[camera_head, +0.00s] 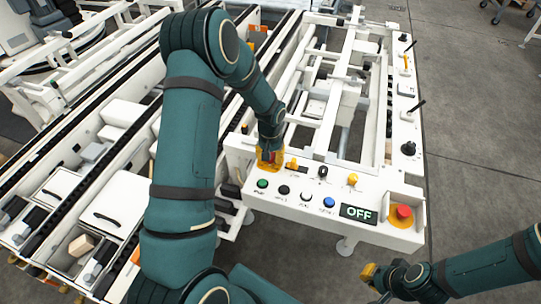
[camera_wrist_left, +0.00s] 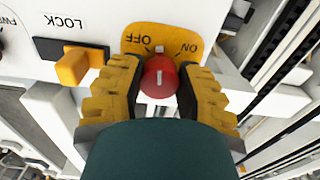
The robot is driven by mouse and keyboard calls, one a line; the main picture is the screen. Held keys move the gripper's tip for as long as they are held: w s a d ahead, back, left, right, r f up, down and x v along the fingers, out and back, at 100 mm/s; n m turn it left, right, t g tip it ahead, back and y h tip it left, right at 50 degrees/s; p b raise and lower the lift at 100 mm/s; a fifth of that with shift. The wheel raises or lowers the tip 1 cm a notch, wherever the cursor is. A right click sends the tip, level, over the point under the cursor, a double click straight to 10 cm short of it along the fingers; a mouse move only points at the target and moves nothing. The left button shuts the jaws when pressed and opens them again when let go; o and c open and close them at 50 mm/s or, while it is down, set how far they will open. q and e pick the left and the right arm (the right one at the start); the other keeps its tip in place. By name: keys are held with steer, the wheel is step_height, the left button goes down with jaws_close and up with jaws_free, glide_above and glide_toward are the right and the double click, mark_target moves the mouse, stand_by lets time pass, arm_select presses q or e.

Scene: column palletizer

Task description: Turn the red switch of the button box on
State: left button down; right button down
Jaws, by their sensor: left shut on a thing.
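The red switch (camera_wrist_left: 159,80) is a round red knob with a white mark, on a yellow plate (camera_wrist_left: 139,38) lettered OFF and ON. In the left wrist view, my left gripper (camera_wrist_left: 160,95) has its yellow fingers on both sides of the knob and is shut on it. In the head view, my left gripper (camera_head: 271,157) is at the left end of the white button box (camera_head: 283,205), mostly hiding the switch. The box's display (camera_head: 358,213) reads OFF. My right gripper (camera_head: 372,277) is low at the right, away from the box; its finger opening is unclear.
A yellow LOCK knob (camera_wrist_left: 72,66) is beside the red switch. The box also has a green button (camera_head: 262,183), a blue button (camera_head: 328,202) and a red emergency stop (camera_head: 403,212). White conveyor frames stand behind and left. Grey floor (camera_head: 480,130) is open at the right.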

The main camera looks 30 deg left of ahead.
arm_select(q)
steer(key=m, duration=0.5)
steer(key=shift+s+f+m, duration=0.15)
steer(key=shift+s+m, duration=0.05)
steer(key=shift+m, duration=0.1)
steer(key=m+p, duration=0.1)
steer(key=m, duration=0.3)
steer(key=shift+a+m, duration=0.1)
steer(key=shift+m, duration=0.3)
steer(key=c, duration=0.6)
jaws_free()
steer(key=shift+a, duration=0.1)
steer(key=shift+o, duration=0.2)
steer(key=shift+w, duration=0.1)
steer(key=shift+r, duration=0.3)
step_height(320, 180, up, 12)
steer(key=shift+f, duration=0.2)
